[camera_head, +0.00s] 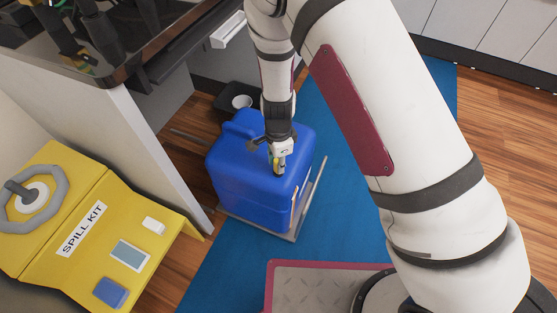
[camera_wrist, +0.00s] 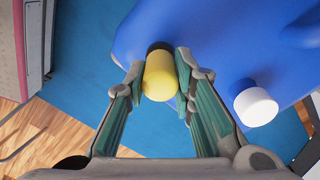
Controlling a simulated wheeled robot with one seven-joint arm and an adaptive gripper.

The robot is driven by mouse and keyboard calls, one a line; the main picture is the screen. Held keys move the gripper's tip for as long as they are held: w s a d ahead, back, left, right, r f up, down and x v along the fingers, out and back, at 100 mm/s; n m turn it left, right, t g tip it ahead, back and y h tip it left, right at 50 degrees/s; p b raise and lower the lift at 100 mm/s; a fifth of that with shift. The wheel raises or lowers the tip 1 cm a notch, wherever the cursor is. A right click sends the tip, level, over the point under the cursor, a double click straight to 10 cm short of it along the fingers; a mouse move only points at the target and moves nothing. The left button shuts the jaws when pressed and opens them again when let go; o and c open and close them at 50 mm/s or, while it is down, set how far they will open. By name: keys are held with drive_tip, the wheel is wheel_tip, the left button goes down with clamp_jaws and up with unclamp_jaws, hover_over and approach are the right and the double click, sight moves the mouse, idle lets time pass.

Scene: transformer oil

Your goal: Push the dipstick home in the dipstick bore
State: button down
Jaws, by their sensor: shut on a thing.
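The blue can (camera_head: 243,185) stands upright on the floor in the head view, and its blue top (camera_wrist: 220,40) fills the upper part of the wrist view. My gripper (camera_head: 279,158) points down at the can's top. In the wrist view its fingers (camera_wrist: 160,72) are shut on the yellow head of the dipstick (camera_wrist: 159,84). A dark ring or opening (camera_wrist: 160,47) shows at the far end of the yellow head, against the blue top. The dipstick's shaft is hidden, so I cannot tell its depth in the bore.
A white cap (camera_wrist: 256,106) stands on the can beside my fingers. The can rests on a grey plate (camera_head: 290,234) over a blue mat (camera_head: 330,225). A black tray (camera_head: 222,100), a bench (camera_head: 140,140) and a yellow spill kit (camera_head: 60,195) are nearby.

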drive_tip(key=shift+f, duration=0.5)
drive_tip(key=c, duration=1.3)
unclamp_jaws()
drive_tip(key=shift+b, duration=0.3)
wheel_tip(320, 180, up, 10)
drive_tip(key=shift+r, duration=0.95)
